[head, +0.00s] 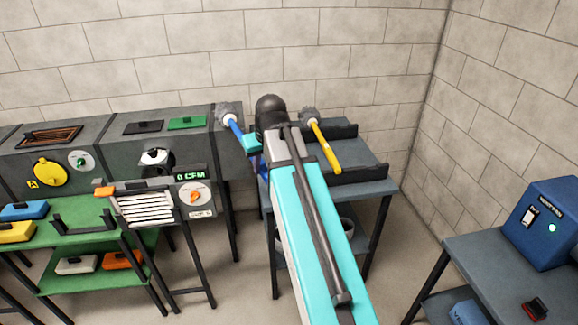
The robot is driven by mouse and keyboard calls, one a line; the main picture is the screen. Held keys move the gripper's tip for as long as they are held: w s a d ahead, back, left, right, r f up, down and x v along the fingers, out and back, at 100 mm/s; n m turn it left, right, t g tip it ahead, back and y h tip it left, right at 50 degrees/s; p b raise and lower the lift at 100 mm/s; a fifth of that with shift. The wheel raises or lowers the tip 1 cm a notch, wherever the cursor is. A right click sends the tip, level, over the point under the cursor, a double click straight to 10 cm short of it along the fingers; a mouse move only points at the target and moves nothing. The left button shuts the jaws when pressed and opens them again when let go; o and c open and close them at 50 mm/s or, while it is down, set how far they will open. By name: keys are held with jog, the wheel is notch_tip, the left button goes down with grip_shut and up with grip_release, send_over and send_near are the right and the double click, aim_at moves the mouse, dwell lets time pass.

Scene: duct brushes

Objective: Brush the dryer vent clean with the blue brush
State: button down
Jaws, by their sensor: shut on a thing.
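The blue brush (235,128) has a blue handle and a grey bristle head, tilted up to the left in front of the wall. My gripper (252,144) is shut on its handle, over the left side of the grey brush table; my arm hides part of the gripper and the fingertips are not clear. A grey duct unit (105,153) stands to the left, with a round white-and-black port (156,158) on its front. I cannot tell for sure whether this port is the dryer vent. A display on the unit reads 0 CFM (190,174).
The duct also has a yellow round cover (49,172) and a brown grille (50,136). A white slatted rack (145,208) and green shelf (85,238) stand in front. A blue box (545,222) is at right.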

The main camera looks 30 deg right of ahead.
jog(key=w+a+b, duration=0.1)
jog(key=a+b, duration=0.1)
jog(key=a, duration=1.3)
jog(key=shift+w+n+b, duration=0.2)
jog(key=shift+n+b, duration=0.15)
jog(key=shift+n, duration=0.05)
jog(key=shift+f, duration=0.1)
